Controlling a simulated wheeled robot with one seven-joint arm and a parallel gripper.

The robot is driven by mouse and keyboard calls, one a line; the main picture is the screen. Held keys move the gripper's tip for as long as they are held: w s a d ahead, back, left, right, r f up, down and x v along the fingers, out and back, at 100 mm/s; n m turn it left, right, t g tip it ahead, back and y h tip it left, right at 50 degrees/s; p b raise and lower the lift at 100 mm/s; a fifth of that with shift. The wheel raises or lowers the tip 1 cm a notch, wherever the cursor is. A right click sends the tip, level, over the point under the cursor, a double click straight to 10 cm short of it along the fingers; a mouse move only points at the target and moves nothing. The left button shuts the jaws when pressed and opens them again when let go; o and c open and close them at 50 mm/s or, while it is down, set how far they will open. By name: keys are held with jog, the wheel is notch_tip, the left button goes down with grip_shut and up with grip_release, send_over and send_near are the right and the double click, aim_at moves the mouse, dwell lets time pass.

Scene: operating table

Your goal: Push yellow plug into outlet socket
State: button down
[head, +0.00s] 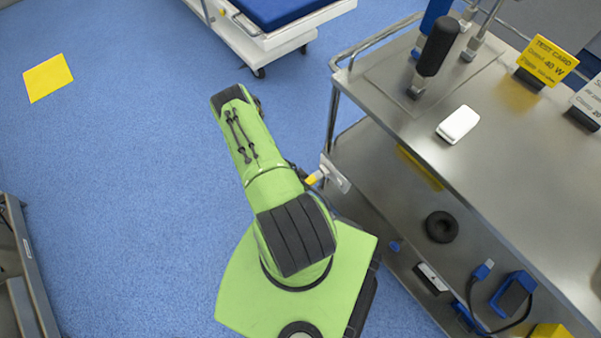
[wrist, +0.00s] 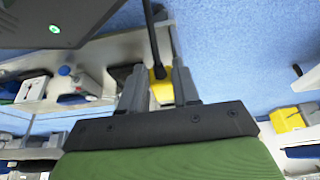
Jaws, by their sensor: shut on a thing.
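The yellow plug (wrist: 162,88) is between the two grey fingers of my gripper (wrist: 157,76) in the wrist view. The fingers are shut on it, and a black cord runs up from it. In the head view a small yellow piece (head: 312,179), apparently the plug, shows beside my green arm at the cart's left side. A pale grey-white block (head: 337,174), which looks like the outlet socket, is just right of it. I cannot tell whether plug and block touch. My gripper is mostly hidden behind my arm in the head view.
A steel cart (head: 520,150) stands at the right, bearing a white box (head: 458,124), a black-handled tool (head: 438,45) and a yellow test card (head: 547,62). Its lower shelf holds a black ring (head: 441,227) and a blue plug (head: 483,269). Blue floor (head: 120,180) is open at the left.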

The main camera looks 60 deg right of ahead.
jog(key=shift+s+d, duration=0.4)
jog(key=shift+d, duration=0.4)
jog(key=shift+s+d, duration=0.15)
jog(key=shift+d, duration=0.15)
jog(key=c, duration=0.7)
grip_release()
jog(key=shift+c, duration=0.2)
jog(key=shift+a+r, duration=0.1)
jog(key=p+v, duration=0.4)
jog(key=v, duration=1.1)
jog(key=shift+r+p, duration=0.25)
jog(key=shift+p, duration=0.05)
jog(key=shift+a, duration=0.1)
